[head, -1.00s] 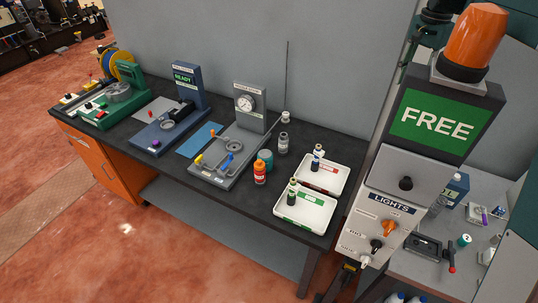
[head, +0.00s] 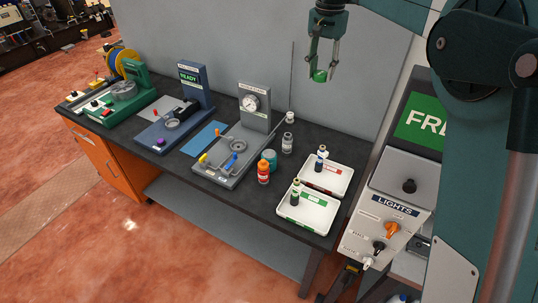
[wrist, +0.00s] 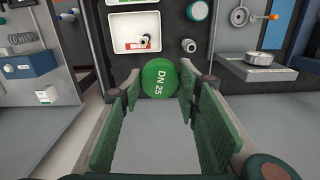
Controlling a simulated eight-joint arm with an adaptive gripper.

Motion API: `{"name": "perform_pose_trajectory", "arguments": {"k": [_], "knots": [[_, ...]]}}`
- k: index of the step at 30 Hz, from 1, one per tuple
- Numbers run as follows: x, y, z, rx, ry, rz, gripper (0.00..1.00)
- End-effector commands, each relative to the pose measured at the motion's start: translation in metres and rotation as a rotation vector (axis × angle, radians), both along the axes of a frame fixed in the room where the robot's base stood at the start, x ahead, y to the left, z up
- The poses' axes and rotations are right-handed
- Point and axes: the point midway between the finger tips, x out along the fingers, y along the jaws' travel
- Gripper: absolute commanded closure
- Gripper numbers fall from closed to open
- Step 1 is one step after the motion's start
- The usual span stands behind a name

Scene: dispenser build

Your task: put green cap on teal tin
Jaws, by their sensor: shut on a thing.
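The green cap (head: 320,76) is between the fingertips of my gripper (head: 322,65), high above the back of the bench near the grey wall. In the wrist view the cap (wrist: 159,77) shows a round face lettered "DN 25", with green finger pads on both sides. My gripper is shut on it. The tin also shows in the wrist view (wrist: 198,11) at the top edge.
A grey-lidded jar (head: 287,143) stands behind the tin. Two white trays (head: 322,226) with small bottles lie to its right. A gauge station (head: 222,172) is to its left, with a thin rod leaning out. A lights panel (head: 392,212) stands at the right.

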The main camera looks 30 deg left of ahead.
Motion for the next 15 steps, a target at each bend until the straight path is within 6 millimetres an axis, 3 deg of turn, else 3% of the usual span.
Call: {"name": "perform_pose_trajectory", "arguments": {"k": [1, 6, 15], "knots": [[-0.01, 0.017, 0.0, 0.0, 0.0, 0.023, 0.75], [-0.041, 0.066, 0.0, 0.0, 0.0, 0.091, 0.75], [-0.086, 0.128, 0.0, 0.0, 0.0, 0.184, 0.75]]}}
